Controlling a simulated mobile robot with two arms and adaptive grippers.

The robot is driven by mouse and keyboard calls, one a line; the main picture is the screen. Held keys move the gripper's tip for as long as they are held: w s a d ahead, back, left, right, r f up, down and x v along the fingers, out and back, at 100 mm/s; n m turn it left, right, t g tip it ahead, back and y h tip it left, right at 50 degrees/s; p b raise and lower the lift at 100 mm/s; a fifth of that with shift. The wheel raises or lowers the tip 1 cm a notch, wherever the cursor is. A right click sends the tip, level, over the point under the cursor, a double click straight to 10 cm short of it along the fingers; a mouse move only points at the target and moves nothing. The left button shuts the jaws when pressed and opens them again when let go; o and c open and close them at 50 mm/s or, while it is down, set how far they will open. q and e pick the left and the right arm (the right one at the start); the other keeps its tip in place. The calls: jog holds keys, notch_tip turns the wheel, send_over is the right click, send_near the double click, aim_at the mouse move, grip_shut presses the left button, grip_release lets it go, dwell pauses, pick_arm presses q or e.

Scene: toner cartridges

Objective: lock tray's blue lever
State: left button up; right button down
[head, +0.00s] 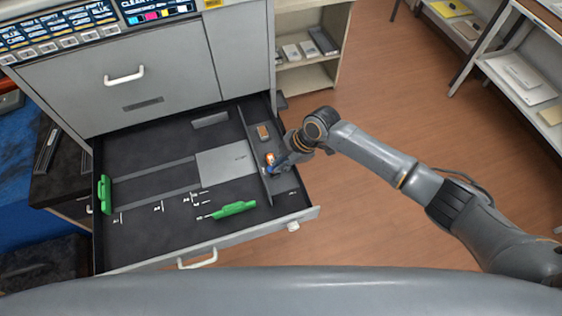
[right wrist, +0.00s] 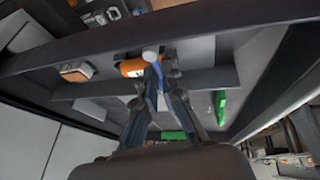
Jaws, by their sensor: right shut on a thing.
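The paper tray (head: 150,252) is pulled out of the grey printer as an open drawer with a dark floor. The blue lever (right wrist: 151,54) sits in the narrow right-hand strip of the tray, beside an orange part (right wrist: 131,67); in the head view the orange part (head: 270,159) shows just by the gripper. My right gripper (head: 278,165) reaches in over the tray's right wall. In the right wrist view its fingers (right wrist: 163,75) close on the lever, and they hide part of it. My left gripper is not in view.
Green guides stand at the tray's left (head: 104,195) and front (head: 235,209). A thin divider (head: 250,150) runs left of the lever. A small tan block (head: 263,132) lies behind it. Shelves (head: 305,70) stand behind right; the wooden floor on the right is open.

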jog(key=c, duration=1.5)
grip_release()
jog(key=v, duration=1.2)
jog(key=shift+a, duration=0.1)
